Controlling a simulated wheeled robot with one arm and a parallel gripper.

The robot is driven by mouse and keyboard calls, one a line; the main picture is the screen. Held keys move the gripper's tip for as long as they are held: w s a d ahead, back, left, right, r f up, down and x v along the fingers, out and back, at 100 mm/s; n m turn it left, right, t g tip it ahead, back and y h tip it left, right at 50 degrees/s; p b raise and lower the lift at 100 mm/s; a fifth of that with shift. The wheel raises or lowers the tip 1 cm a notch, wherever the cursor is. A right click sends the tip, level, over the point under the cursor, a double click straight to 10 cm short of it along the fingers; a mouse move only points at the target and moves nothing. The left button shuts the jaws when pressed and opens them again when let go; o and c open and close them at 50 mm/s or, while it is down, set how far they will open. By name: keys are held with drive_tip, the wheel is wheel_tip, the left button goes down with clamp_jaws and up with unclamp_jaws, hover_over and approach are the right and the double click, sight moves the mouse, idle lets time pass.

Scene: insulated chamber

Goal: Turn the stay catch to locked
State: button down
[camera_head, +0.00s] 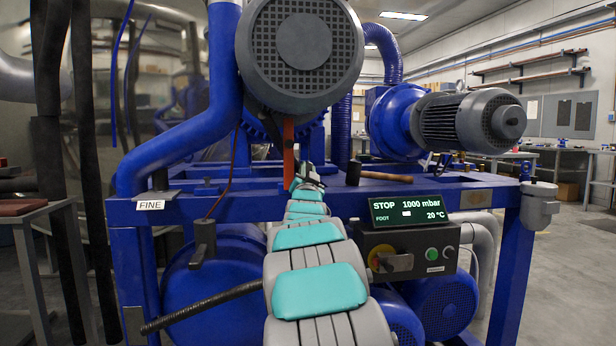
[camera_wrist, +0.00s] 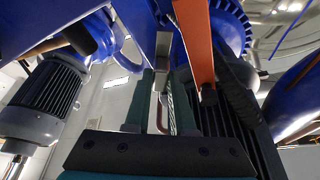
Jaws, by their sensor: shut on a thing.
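My gripper (camera_head: 306,184) is at the end of my teal and grey arm, in front of the blue frame and below the big grey motor. In the wrist view the two dark teal fingers (camera_wrist: 162,100) are close together, shut on a narrow part. That part, apparently the stay catch (camera_wrist: 161,112), is mostly hidden by the fingers, and its setting cannot be read. An orange bar (camera_head: 288,140) hangs just above the gripper in the head view. In the wrist view the orange bar (camera_wrist: 196,42) passes right of the fingers and ends at a small dark knob.
A large grey motor (camera_head: 300,45) hangs above, close to the gripper. A mallet (camera_head: 385,177) lies on the blue frame at right. A control panel (camera_head: 412,213) reads STOP, 1000 mbar. A blue pipe (camera_head: 175,155) and a FINE label (camera_head: 151,205) are at left.

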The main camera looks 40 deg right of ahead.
drive_tip(key=m+g+p, duration=0.2)
drive_tip(key=m, duration=0.3)
drive_tip(key=m+g+p, duration=0.2)
drive_tip(key=m, duration=0.3)
drive_tip(key=m+g+p, duration=0.1)
drive_tip(key=m+p, duration=0.2)
drive_tip(key=m, duration=0.1)
drive_tip(key=shift+m+g, duration=0.4)
drive_tip(key=c, duration=0.8)
unclamp_jaws()
drive_tip(key=shift+o, duration=0.2)
drive_tip(key=shift+a, duration=0.1)
drive_tip(key=b+v, duration=0.1)
drive_tip(key=v, duration=0.6)
drive_tip(key=shift+s+a, duration=0.25)
drive_tip(key=shift+s, duration=0.05)
drive_tip(key=shift+r, duration=0.1)
